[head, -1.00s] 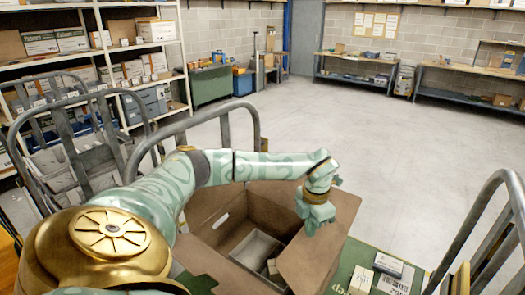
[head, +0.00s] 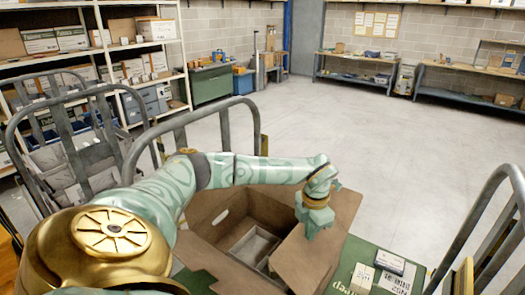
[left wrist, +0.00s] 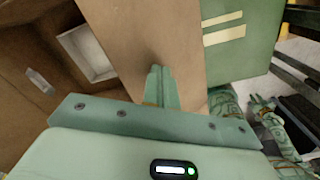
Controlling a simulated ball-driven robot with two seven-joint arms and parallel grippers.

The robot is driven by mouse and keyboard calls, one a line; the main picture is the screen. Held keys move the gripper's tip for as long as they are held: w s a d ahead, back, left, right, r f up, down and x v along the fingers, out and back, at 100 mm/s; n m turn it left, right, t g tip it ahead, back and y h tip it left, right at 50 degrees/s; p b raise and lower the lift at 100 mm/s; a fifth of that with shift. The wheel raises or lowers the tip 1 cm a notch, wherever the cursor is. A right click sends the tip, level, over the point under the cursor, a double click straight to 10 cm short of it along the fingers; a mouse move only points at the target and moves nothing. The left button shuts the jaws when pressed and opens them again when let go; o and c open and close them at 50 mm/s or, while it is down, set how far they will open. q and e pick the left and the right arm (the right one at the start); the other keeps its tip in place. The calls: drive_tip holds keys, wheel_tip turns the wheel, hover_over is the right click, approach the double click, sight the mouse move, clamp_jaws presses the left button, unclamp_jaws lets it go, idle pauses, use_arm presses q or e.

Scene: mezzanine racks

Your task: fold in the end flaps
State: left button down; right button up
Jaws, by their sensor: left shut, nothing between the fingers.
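An open brown cardboard box (head: 208,210) stands in front of me in the head view. A small grey tray-like insert (head: 252,246) lies inside it. The box's right flap (head: 340,225) is spread over the right part of the opening, hiding some of the inside. My left gripper (head: 315,230) is shut and empty, its tips down at the flap's upper face. In the left wrist view the closed fingers (left wrist: 157,85) point at the brown flap (left wrist: 140,35), seemingly touching it. My mint right arm shows at the right of that view; its jaw state is unclear.
A green surface (head: 345,262) lies right of the box, bearing a small carton (head: 362,277), a dark-topped block (head: 389,263) and a white label. Grey metal rails (head: 497,225) rise at both sides. The floor beyond is clear.

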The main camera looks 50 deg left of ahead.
use_arm(q)
drive_tip(key=shift+f+b, duration=1.65)
drive_tip(key=shift+f, duration=1.45)
drive_tip(key=shift+r, duration=0.1)
wheel_tip(320, 180, up, 13)
drive_tip(key=p, duration=1.3)
hover_over(308, 246)
drive_tip(key=w, duration=0.1)
drive_tip(key=shift+w+a+r, duration=0.1)
drive_tip(key=shift+a+r, duration=0.05)
drive_tip(key=shift+a, duration=0.3)
